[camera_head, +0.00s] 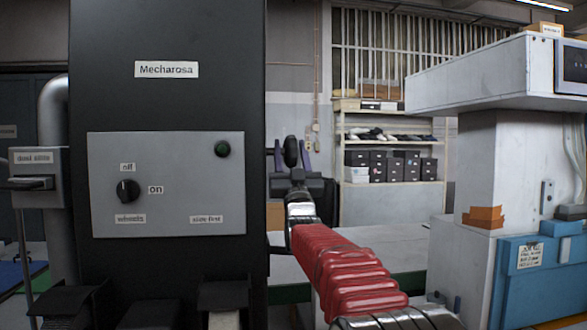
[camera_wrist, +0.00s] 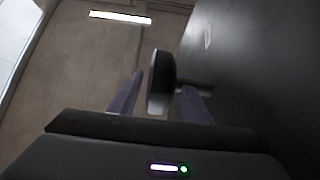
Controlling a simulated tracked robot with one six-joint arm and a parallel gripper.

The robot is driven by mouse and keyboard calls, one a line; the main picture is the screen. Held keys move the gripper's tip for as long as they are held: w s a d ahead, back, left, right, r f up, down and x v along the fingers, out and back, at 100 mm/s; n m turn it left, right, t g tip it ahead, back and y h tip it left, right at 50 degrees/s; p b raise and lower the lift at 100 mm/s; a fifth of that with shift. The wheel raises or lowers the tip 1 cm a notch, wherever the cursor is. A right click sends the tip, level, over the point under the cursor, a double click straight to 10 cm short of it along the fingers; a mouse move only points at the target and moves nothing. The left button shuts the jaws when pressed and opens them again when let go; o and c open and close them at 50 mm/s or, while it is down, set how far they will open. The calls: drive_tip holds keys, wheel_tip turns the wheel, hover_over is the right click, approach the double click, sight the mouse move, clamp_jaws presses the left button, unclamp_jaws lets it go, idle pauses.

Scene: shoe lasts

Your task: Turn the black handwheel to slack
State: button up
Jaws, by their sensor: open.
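The black handwheel (camera_head: 291,152) stands off the right side face of the tall black Mecharosa machine (camera_head: 166,95), seen nearly edge-on. In the wrist view the handwheel (camera_wrist: 160,82) shows as a dark rounded disc, its short shaft running right to the dark panel. My gripper (camera_head: 291,147) is open and points upward, its two purple fingers on either side of the wheel in the picture. In the wrist view my gripper's fingers (camera_wrist: 162,88) also flank the wheel; contact cannot be told. No slack marking is legible.
A white and blue machine (camera_head: 480,160) stands at right. Shelves (camera_head: 390,150) with shoes and boxes are behind. A pale label (camera_wrist: 208,36) is on the dark panel in the wrist view.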

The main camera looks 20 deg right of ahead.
drive_tip(key=v, duration=1.3)
drive_tip(key=shift+s+f, duration=0.25)
drive_tip(key=shift+a, duration=0.1)
